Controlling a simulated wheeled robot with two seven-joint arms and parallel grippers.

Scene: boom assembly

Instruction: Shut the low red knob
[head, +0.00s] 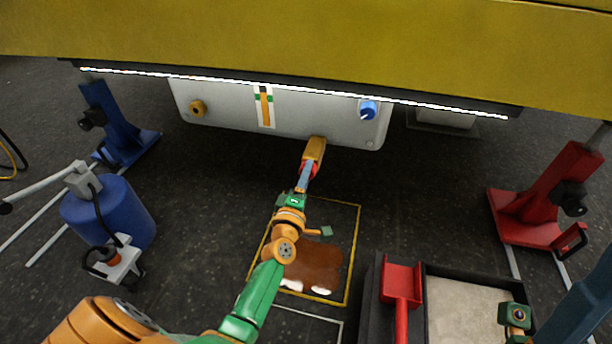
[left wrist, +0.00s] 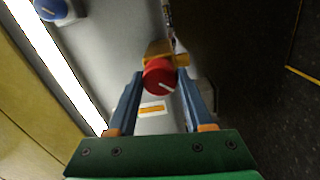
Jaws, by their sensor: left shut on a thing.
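The low red knob (left wrist: 159,77) shows in the left wrist view, round with a white line on its face, in front of a brass fitting (left wrist: 158,50) under the grey tank (head: 230,108). In the head view the brass fitting (head: 316,148) sits at the tank's lower edge, and only a bit of the knob's red (head: 304,168) shows by my fingers. My left gripper (head: 307,172) is shut on the knob, one blue finger on each side, as its fingers (left wrist: 160,80) show in the left wrist view.
A blue knob (head: 368,110) and a brass plug (head: 197,108) are on the tank's face. A yellow beam (head: 300,35) hangs above. Below lies a brown spill (head: 320,265). A blue drum (head: 110,212), red stand (head: 545,200) and red shovel (head: 401,283) stand around.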

